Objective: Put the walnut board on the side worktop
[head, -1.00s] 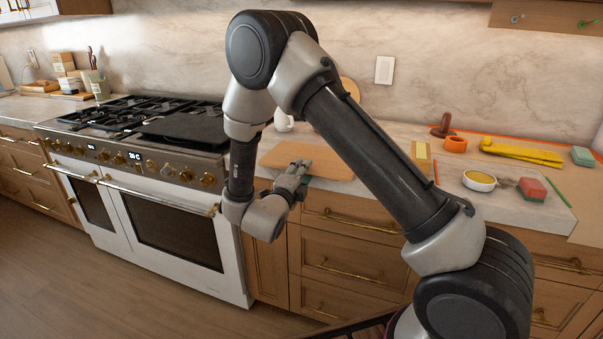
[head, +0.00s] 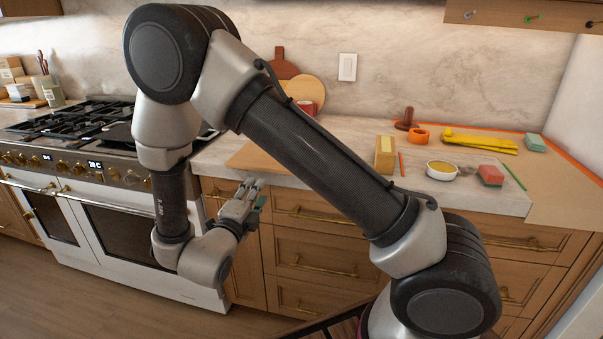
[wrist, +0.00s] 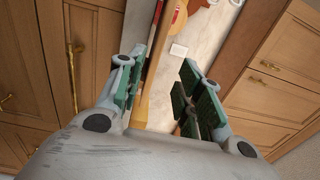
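The walnut board (head: 252,157), a flat brown rectangle, lies on the worktop right of the stove; my arm hides part of it. In the wrist view its edge (wrist: 151,78) shows as a narrow strip. My gripper (head: 250,190) is at the worktop's front edge, by the board. In the wrist view my gripper (wrist: 163,98) is open, turned sideways, with the board's edge between its finger pads, closer to the left pad. I cannot tell whether a pad touches it. A worktop (head: 10,116) shows left of the stove; which surface is the side worktop is unclear.
A reddish paddle board (head: 281,65), a round board (head: 307,92) and a red mug (head: 307,107) stand behind. Drawers are below my gripper.

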